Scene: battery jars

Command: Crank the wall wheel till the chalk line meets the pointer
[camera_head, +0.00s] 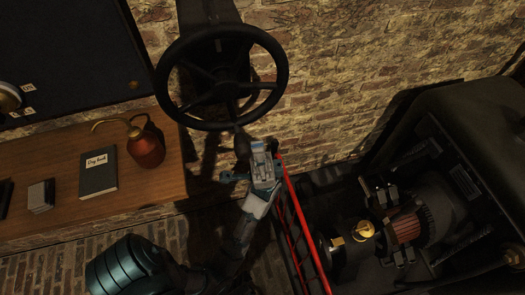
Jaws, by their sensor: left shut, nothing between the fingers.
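The wall wheel (222,84) is dark, with a round rim and spokes, and stands out from the brick wall at the upper left of centre. I cannot make out a chalk line or a pointer on or around it. My left gripper (241,138) is just below the wheel's lower rim, its fingers shut and empty, pointing up towards the rim. Whether the fingertips touch the rim cannot be told from this angle. My left arm comes up from the lower left. My right gripper is not in view.
A wooden bench (60,215) at left holds a red oil can (146,146), a dark log book (98,172) and small grey blocks (41,196). A red rail (305,230) runs beside my gripper. An open machine housing (455,190) fills the right.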

